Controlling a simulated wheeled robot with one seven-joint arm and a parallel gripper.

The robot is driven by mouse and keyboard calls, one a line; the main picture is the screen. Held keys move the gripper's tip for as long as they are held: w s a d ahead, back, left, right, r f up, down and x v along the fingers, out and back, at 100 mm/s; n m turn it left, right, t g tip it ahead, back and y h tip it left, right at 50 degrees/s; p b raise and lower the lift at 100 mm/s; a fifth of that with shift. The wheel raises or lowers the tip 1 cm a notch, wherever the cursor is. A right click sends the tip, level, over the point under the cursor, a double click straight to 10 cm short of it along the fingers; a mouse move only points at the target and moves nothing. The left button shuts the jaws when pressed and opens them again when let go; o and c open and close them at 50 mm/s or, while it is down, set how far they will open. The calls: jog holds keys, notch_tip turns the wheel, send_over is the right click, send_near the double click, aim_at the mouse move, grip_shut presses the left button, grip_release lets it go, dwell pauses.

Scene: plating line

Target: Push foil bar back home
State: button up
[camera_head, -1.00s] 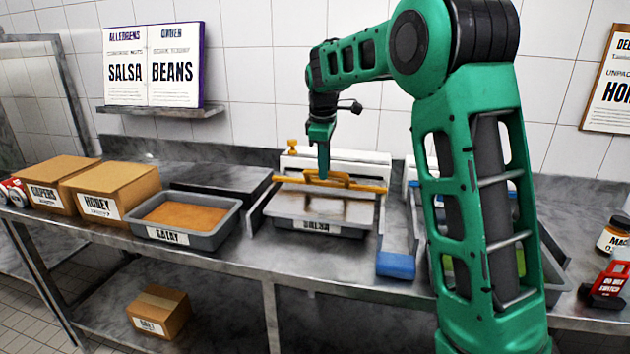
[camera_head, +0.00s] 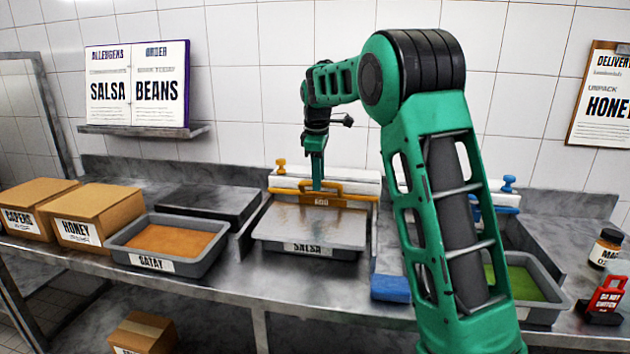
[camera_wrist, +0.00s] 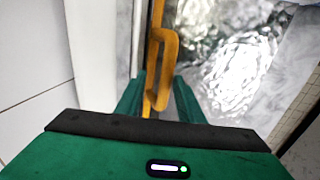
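The foil bar (camera_head: 285,193) is a yellow-orange bar with a raised loop handle, lying across the back of the salsa tray (camera_head: 305,252). A crinkled silver foil sheet (camera_head: 315,219) spreads from it over the tray. Behind the bar stands a white dispenser body (camera_head: 350,182). My gripper (camera_head: 318,185) points straight down at the bar's handle. In the wrist view, the fingers of my gripper (camera_wrist: 160,95) stand on either side of the yellow handle (camera_wrist: 168,50). Whether they clamp it or only straddle it is unclear.
A satay tray (camera_head: 122,243) and cardboard boxes (camera_head: 90,210) stand to the left. A blue block (camera_head: 390,288) lies at the front right of the salsa station. My arm partly hides a tray with green contents (camera_head: 530,282). A dark flat slab (camera_head: 210,203) lies behind the satay tray.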

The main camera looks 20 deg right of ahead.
jog(key=shift+s, duration=0.1)
notch_tip(320, 180, up, 10)
jog(key=s+a, duration=0.1)
jog(key=shift+s+r, duration=0.2)
jog(key=shift+r, duration=0.05)
dwell(0.3)
dwell(0.4)
jog(key=s+d+f+m, duration=0.2)
jog(key=s+m, duration=0.1)
jog(key=s, duration=0.4)
jog(key=s+d+f+m+g, duration=0.1)
jog(key=s+d+f+m, duration=0.1)
jog(key=s, duration=0.5)
jog(key=s+d+f+m, duration=0.1)
jog(key=s+d+m, duration=0.15)
jog(key=s, duration=0.45)
jog(key=s+a+f+m, duration=0.1)
jog(key=s+f+m, duration=0.2)
jog(key=s, duration=0.6)
jog(key=s+a+f+m+y, duration=0.1)
jog(key=s+f+m, duration=0.2)
jog(key=s+f, duration=0.3)
jog(key=s+a+f+m, duration=0.1)
jog(key=s+f+m, duration=0.2)
jog(key=s, duration=0.8)
notch_tip(320, 180, down, 2)
jog(key=shift+s+a+f+m+g, duration=0.25)
jog(key=shift+s+a+m+g, duration=0.05)
jog(key=shift+s+m+g, duration=0.1)
